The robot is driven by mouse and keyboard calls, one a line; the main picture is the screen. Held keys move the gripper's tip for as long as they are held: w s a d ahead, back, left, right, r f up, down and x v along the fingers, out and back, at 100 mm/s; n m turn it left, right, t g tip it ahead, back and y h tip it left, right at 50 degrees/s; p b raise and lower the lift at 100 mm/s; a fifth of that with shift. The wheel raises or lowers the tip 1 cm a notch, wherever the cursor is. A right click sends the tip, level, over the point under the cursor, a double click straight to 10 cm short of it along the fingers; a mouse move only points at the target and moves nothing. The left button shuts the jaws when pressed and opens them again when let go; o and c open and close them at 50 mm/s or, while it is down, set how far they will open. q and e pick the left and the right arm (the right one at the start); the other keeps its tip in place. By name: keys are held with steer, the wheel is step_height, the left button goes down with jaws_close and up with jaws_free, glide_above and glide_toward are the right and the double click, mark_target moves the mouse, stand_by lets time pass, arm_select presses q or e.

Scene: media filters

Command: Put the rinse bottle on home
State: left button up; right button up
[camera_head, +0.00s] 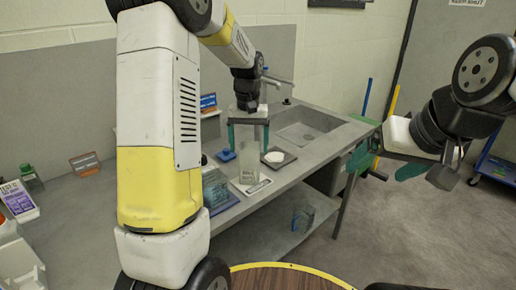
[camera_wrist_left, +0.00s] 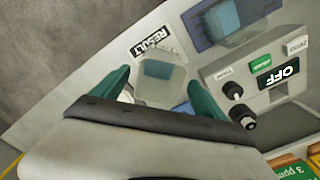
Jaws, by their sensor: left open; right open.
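A clear, box-like bottle (camera_head: 250,161) with small dark print stands upright on or just over a white board on the counter; I take it for the rinse bottle, but the print is too small to read. My left gripper (camera_head: 248,138) is open and points down above it, with one teal finger on each side of its top. The left wrist view shows a clear vessel with a teal patch (camera_wrist_left: 158,72) between the open fingers (camera_wrist_left: 158,95); contact cannot be told. My right gripper (camera_head: 388,163) is open and empty, off to the right of the counter. No "home" label is readable.
The white board (camera_wrist_left: 75,85) carries a "RESULT" label. Close by are a blue-purple mat (camera_head: 225,205) with a clear container, a grey tray (camera_head: 283,163) with a white round piece, a blue item (camera_head: 226,155) and the sink (camera_head: 310,130). A panel (camera_wrist_left: 270,85) has knobs and "OFF".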

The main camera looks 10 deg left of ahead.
arm_select(q)
step_height(320, 180, up, 8)
steer(key=s+r+m+t+h, duration=0.1)
steer(key=s+r+t, duration=0.35)
steer(key=s, duration=0.85)
steer(key=s+d+m+t+h, duration=0.1)
steer(key=s+d, duration=0.1)
steer(key=s, duration=0.9)
steer(key=shift+t, duration=0.35)
